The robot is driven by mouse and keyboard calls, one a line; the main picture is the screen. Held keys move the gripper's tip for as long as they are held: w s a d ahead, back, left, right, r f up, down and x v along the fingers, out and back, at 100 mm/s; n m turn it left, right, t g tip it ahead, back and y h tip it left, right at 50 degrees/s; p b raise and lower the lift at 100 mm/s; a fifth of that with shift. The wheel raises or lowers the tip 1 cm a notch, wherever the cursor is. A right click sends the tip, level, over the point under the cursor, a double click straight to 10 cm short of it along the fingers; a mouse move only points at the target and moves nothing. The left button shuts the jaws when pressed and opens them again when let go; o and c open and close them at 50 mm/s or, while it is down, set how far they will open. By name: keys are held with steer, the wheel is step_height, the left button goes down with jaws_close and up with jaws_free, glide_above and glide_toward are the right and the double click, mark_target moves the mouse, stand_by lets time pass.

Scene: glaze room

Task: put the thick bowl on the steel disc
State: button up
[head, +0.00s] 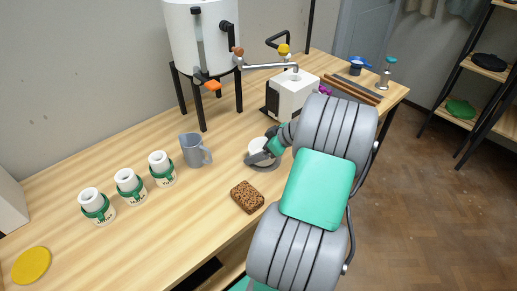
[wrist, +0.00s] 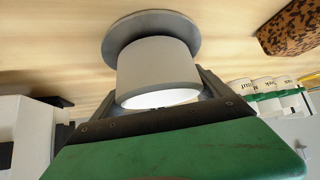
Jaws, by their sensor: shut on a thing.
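The thick bowl (head: 257,146) is white and round, held in my gripper (head: 262,154) over the steel disc (head: 265,167). In the wrist view the bowl (wrist: 157,70) sits between the two fingers of my gripper (wrist: 160,88), which is shut on it. The grey disc (wrist: 122,36) shows just beyond the bowl's far end and is partly hidden by it. The bowl looks roughly lined up with the disc. I cannot tell whether they touch.
A grey mug (head: 194,151) and three white cups with green bands (head: 127,184) stand to the left. A brown speckled sponge (head: 247,197) lies in front of the disc. A white machine (head: 292,95) and a large tank (head: 201,40) stand behind.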

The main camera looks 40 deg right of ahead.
steer(key=o, duration=1.5)
steer(key=shift+f, duration=0.1)
